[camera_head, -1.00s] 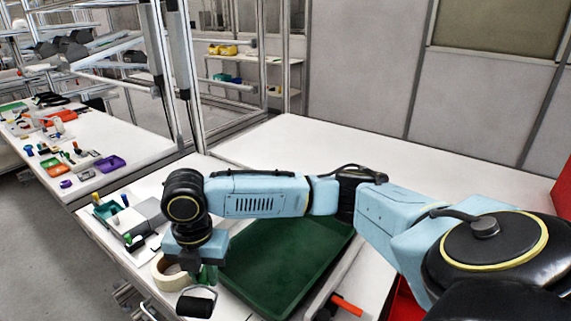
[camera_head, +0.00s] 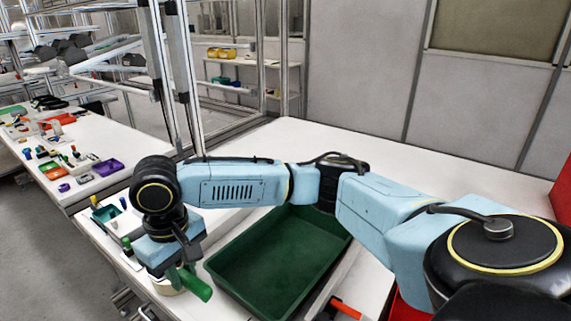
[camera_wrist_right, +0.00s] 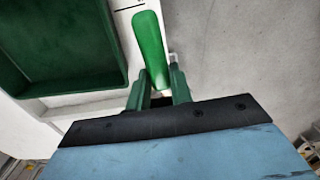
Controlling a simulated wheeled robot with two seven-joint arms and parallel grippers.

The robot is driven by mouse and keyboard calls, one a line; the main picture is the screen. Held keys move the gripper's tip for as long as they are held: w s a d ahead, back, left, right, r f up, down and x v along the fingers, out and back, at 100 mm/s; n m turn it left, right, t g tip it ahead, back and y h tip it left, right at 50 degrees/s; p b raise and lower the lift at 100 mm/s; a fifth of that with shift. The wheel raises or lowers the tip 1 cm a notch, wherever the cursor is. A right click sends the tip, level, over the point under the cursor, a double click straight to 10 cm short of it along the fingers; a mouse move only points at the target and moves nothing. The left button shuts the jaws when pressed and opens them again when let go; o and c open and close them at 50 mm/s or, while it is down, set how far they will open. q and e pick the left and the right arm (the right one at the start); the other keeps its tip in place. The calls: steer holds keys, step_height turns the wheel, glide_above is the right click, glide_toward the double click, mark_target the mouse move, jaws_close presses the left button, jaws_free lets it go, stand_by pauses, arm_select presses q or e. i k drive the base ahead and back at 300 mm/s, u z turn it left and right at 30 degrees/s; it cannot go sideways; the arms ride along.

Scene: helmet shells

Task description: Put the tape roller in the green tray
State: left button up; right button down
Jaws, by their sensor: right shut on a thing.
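My right gripper (camera_head: 184,270) is shut on the tape roller (camera_head: 198,288), whose green handle sticks out toward the lower right in the head view. In the right wrist view the green handle (camera_wrist_right: 149,45) rises from between the two fingers (camera_wrist_right: 160,85), with a small bit of metal beside it. The roller's black head is hidden in the head view. The empty, deep green tray (camera_head: 282,258) lies just right of the gripper. It also shows at the upper left of the right wrist view (camera_wrist_right: 65,85). My left gripper is not in view.
A beige tape roll (camera_head: 165,287) lies on the table, partly hidden below the gripper. A red-orange handle (camera_head: 346,308) lies right of the tray. The white table behind is clear.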

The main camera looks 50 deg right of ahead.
mark_target(287, 262)
steer(key=u, duration=0.55)
steer(key=i, duration=1.6)
steer(key=z, duration=2.9)
steer(key=i, duration=0.5)
steer(key=z, duration=0.05)
